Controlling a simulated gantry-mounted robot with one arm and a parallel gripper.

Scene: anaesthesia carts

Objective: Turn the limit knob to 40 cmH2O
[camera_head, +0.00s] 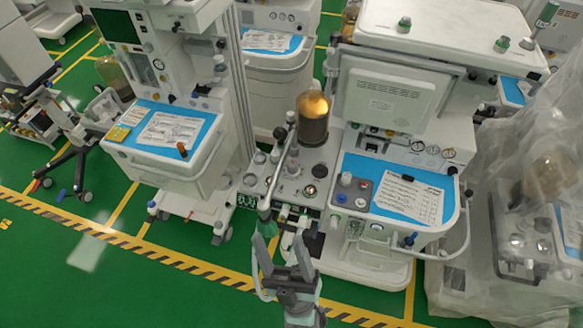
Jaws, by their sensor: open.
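My gripper (282,243) is at the bottom centre, pointing up the picture. Its two grey fingers are apart, with nothing held between them. Beyond the fingertips is the central anaesthesia cart (350,265), with a grey breathing-system panel (289,185) on its left part. The fingers partly cover the cart's lower front, where pale hoses hang.
An amber bellows dome (313,118) rises behind the panel. A blue worktop (398,190) with a paper sheet lies to the right. Another cart (170,150) stands left, and a plastic-covered one (530,200) right. Green floor (150,290) is free at lower left.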

